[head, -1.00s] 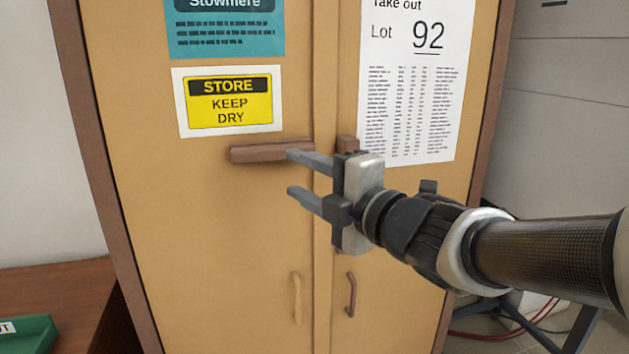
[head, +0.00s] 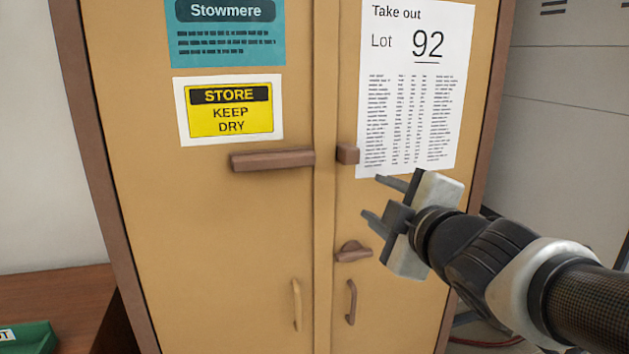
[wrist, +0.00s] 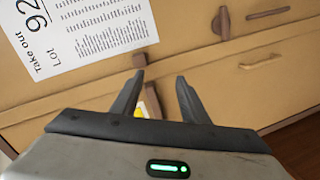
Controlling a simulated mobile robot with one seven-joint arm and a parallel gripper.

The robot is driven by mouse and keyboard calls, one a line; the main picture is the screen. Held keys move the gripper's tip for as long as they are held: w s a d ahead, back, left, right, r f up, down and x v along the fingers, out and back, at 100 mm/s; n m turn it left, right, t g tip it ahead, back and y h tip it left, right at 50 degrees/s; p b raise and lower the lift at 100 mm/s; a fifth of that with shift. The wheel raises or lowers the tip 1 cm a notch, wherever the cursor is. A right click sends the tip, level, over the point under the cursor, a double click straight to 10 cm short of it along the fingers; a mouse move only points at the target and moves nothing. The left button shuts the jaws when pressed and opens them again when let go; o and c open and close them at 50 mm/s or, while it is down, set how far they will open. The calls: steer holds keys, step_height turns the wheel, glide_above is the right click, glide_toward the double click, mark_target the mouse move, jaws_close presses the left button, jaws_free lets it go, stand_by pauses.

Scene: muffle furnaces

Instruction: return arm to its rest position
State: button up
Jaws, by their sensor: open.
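My gripper (head: 372,198) is open and empty in front of the right door of a tan cabinet (head: 220,230). It is to the right of and below a brown wooden bar (head: 272,160) on the left door, clear of it. In the wrist view my two fingers (wrist: 160,78) are apart, with cabinet surface and part of a yellow sign showing between them. Both cabinet doors look closed. A small brown block (head: 347,154) sits on the right door, in line with the bar. A brown knob (head: 353,252) is lower on that door.
The doors have a tan handle (head: 296,305) and a brown handle (head: 350,302) low down. A paper reading Lot 92 (head: 415,90) is behind my gripper. A desk (head: 55,295) with a green tray (head: 25,338) stands at left. A grey wall (head: 570,130) is at right.

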steer(key=s+d+f+m+g+h, duration=0.5)
steer(key=s+d+f+m, duration=0.25)
steer(key=m, duration=0.25)
steer(key=s+a+f+m+g+y, duration=0.1)
steer(key=s+a+f+m+g, duration=0.15)
steer(key=s, duration=0.25)
steer(key=s+a+f+m+g+y, duration=0.1)
steer(key=s+a+f+m+g, duration=0.1)
steer(key=s+f+m+g, duration=0.3)
step_height(320, 180, up, 18)
steer(key=n+t+p, duration=0.1)
steer(key=t+p, duration=0.1)
steer(key=p, duration=1.4)
steer(key=shift+s+d+f+n, duration=0.15)
steer(key=shift+s+d+n, duration=0.05)
steer(key=shift+n, duration=0.15)
steer(key=shift+t, duration=0.25)
